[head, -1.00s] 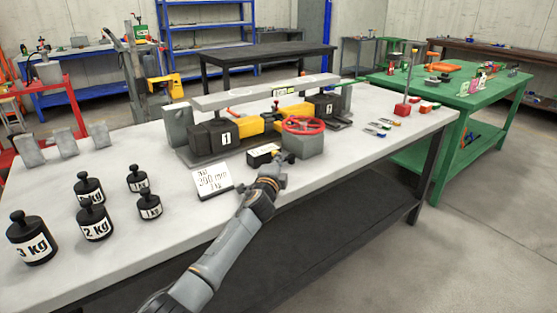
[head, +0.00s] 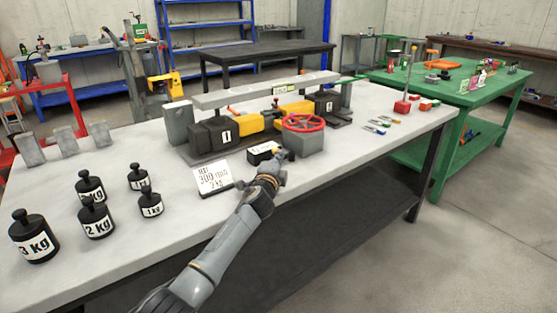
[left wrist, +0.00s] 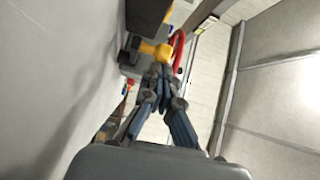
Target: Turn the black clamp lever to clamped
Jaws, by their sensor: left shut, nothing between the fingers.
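Two black-and-yellow screw jacks, a left one (head: 212,133) and a right one (head: 326,103), lie on a dark base on the grey workbench. A small dark upright piece (head: 275,103) stands between them; I cannot tell surely whether it is the black clamp lever. A red handwheel (head: 304,122) sits on a grey block in front. My left gripper (head: 279,156) is shut and empty, beside a small black labelled box (head: 262,151). In the left wrist view its closed fingertips (left wrist: 160,72) are close to a yellow part (left wrist: 154,52), with the red handwheel (left wrist: 178,50) beyond; contact is unclear.
A white card (head: 212,178) lies left of my arm. Several black weights (head: 96,217) stand at the left of the bench. A long grey beam (head: 265,90) spans above the jacks. The bench's front edge is clear.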

